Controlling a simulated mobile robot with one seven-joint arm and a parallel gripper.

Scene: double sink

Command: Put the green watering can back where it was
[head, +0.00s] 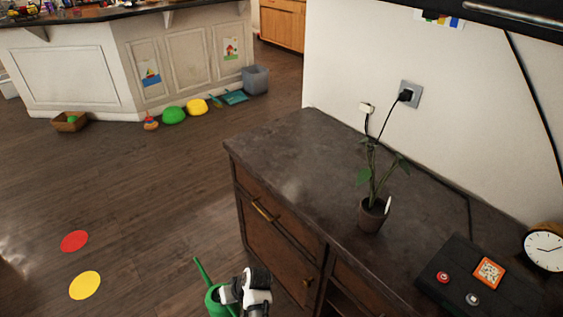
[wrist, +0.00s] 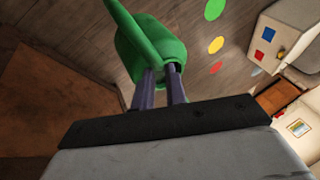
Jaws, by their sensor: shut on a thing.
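The green watering can (head: 214,300) shows at the bottom of the head view, with its thin spout pointing up and left. It fills the upper middle of the wrist view (wrist: 140,50). My gripper (wrist: 166,85) is shut on the can, its two dark fingers reaching to the green body. In the head view my gripper (head: 236,292) is just right of the can, left of the dark cabinet (head: 290,180). The can is held off the cabinet, over the floor side. The lower part of the can is cut off in the head view.
A potted plant (head: 371,214) stands on the cabinet top, with a dark box (head: 470,280) and a clock (head: 544,248) to its right. Red (head: 74,241) and yellow (head: 85,285) discs lie on the open wooden floor. Toys lie by the far island (head: 150,65).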

